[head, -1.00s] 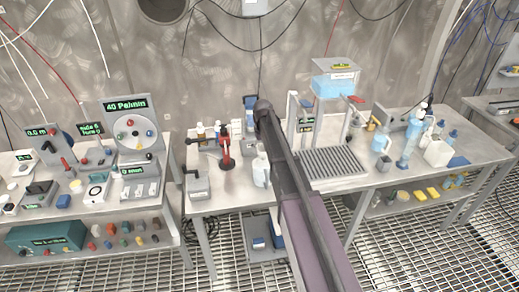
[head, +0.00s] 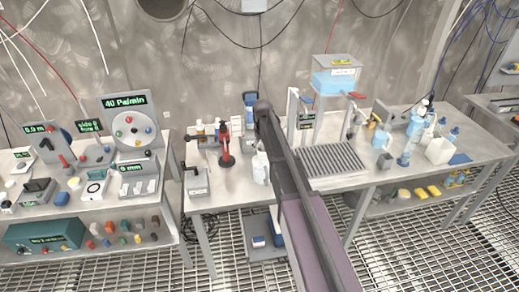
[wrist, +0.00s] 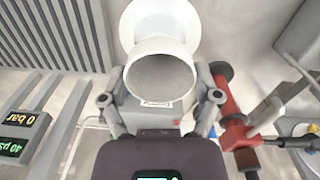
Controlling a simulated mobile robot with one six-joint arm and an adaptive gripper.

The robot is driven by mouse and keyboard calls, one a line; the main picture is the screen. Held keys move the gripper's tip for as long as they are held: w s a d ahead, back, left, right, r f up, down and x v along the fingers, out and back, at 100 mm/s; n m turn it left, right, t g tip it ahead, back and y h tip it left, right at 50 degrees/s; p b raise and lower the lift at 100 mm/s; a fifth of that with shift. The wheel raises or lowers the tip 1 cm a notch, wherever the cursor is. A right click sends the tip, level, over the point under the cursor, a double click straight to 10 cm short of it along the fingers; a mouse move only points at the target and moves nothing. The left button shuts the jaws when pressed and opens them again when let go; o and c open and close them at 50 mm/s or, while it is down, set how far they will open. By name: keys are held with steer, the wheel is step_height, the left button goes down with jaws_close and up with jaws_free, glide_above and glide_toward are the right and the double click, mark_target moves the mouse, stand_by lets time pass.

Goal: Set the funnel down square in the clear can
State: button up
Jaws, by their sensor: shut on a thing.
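In the wrist view my gripper (wrist: 160,98) has its two fingers on either side of a white funnel (wrist: 162,48), shut on it. The funnel's round grey mouth faces the camera. A pale round shape (wrist: 160,14) shows just beyond it at the top edge; I cannot tell whether it is the clear can or more of the funnel. In the head view my arm reaches over the middle bench and hides the gripper. A whitish object (head: 260,168) shows beside the arm; whether it is the can or the funnel is unclear.
A ribbed grey tray (head: 338,162) lies to the right, below a blue tank (head: 334,82). Bottles (head: 408,148) stand farther right. The bench front is mostly clear.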

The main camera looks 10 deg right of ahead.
steer(key=o, duration=0.8)
steer(key=shift+o, duration=0.2)
steer(key=shift+r, duration=0.1)
steer(key=shift+r+p, duration=3.4)
steer(key=shift+p, duration=0.1)
steer(key=s+a+m, duration=0.1)
steer(key=s, duration=2.8)
steer(key=shift+s+f+m+b, duration=0.2)
steer(key=shift+f+m+b, duration=0.1)
steer(key=shift+m, duration=0.1)
